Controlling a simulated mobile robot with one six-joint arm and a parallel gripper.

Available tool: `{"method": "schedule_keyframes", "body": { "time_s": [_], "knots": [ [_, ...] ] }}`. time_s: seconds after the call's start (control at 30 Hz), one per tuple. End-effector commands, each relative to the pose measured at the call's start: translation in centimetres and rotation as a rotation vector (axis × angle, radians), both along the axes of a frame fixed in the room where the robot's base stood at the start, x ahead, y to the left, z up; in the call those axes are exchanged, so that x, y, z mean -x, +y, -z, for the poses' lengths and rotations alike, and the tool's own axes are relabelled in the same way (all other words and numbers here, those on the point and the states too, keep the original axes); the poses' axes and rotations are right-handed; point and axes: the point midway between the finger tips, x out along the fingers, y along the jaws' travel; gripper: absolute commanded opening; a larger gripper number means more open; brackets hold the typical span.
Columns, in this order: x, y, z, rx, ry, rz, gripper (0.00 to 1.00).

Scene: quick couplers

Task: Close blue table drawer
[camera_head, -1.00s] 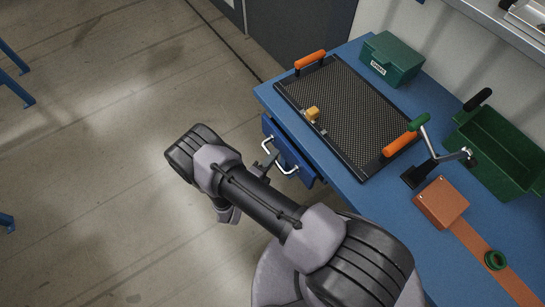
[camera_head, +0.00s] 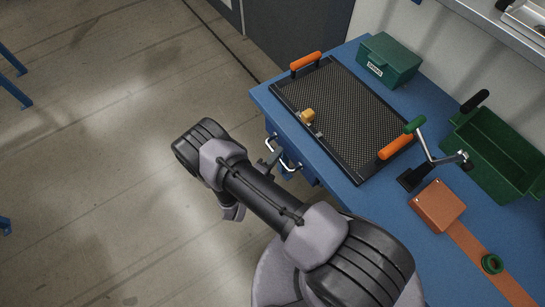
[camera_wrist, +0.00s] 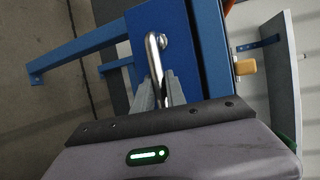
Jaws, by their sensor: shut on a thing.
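The blue table drawer (camera_head: 300,169) is under the left edge of the blue table (camera_head: 343,170). Only a small part of it still sticks out past the table edge. My gripper (camera_head: 270,162) is at the drawer front, partly hidden behind my arm in the head view. In the wrist view my gripper (camera_wrist: 160,88) has its two grey fingers shut on the handle, one on each side of the bar.
On the table are a black mesh tray (camera_head: 350,118) with orange handles, a yellow fitting (camera_head: 307,115), a green box (camera_head: 390,60), a green bin (camera_head: 500,150), a lever tool (camera_head: 428,155) and an orange block (camera_head: 437,205). The floor (camera_head: 90,190) at left is clear.

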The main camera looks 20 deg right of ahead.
Motion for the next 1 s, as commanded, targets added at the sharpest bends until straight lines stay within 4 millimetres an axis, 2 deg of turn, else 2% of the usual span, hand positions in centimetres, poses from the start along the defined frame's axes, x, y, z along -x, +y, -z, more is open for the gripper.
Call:
{"method": "schedule_keyframes", "body": {
  "time_s": [0.17,0.2,0.3,0.67,0.77,1.0],
  "knots": [
    [0.0,-0.2,0.0,-0.001,-0.001,0.001,0.00],
    [0.0,-0.2,0.0,-0.001,-0.001,0.001,0.22],
    [0.0,-0.1,0.0,-0.001,-0.001,0.000,0.38],
    [0.3,0.4,-0.2,0.000,0.000,-0.001,0.38],
    [1.4,1.8,-0.7,0.000,0.000,-0.006,0.38],
    [6.3,7.5,-2.2,-0.001,-0.001,-0.009,0.38]
  ]
}}
